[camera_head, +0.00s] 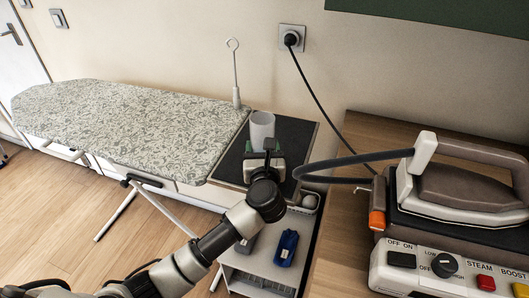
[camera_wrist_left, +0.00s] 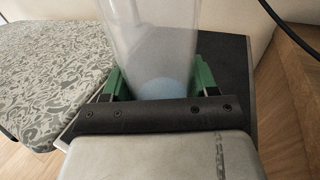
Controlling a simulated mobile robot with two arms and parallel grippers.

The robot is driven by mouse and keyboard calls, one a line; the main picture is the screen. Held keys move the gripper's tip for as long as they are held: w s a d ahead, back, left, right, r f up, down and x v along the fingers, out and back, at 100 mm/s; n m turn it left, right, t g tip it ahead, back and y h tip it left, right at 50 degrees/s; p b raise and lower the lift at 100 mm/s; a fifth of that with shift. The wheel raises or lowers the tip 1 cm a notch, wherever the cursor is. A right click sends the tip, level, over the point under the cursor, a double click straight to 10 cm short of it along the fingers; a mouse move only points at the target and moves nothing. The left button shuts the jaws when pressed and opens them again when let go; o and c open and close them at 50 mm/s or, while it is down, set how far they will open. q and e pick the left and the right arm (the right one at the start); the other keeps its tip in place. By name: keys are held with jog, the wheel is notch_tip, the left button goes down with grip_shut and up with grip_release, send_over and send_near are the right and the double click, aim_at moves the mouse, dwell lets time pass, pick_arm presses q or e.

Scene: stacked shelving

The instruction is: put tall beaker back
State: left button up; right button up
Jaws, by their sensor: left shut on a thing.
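The tall beaker (camera_head: 262,128) is a pale, translucent upright cylinder above the dark rest plate at the end of the ironing board. My left gripper (camera_head: 264,160) is shut on the beaker from the near side. In the left wrist view the beaker (camera_wrist_left: 152,45) stands between the two green fingers of the gripper (camera_wrist_left: 160,82), with a bluish patch low inside it. The gripper hides the beaker's lower part in the head view. I cannot tell whether its base touches the plate. My right gripper is not in view.
The patterned ironing board (camera_head: 130,125) lies left, with the dark plate (camera_head: 296,135) at its end. A white shelf unit (camera_head: 255,272) below holds a blue item (camera_head: 287,247). A steam iron (camera_head: 470,180) on its station stands right, its hose (camera_head: 335,165) arching near my gripper.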

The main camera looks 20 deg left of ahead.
pick_arm(q)
jog(key=shift+s+a, duration=0.1)
jog(key=shift+a, duration=0.1)
jog(key=o, duration=0.7)
jog(key=shift+f, duration=0.1)
jog(key=o, duration=0.4)
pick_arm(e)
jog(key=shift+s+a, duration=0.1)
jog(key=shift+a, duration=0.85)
pick_arm(q)
jog(key=shift+r, duration=0.25)
jog(key=shift+b+v, duration=0.75)
jog(key=shift+v, duration=5.25)
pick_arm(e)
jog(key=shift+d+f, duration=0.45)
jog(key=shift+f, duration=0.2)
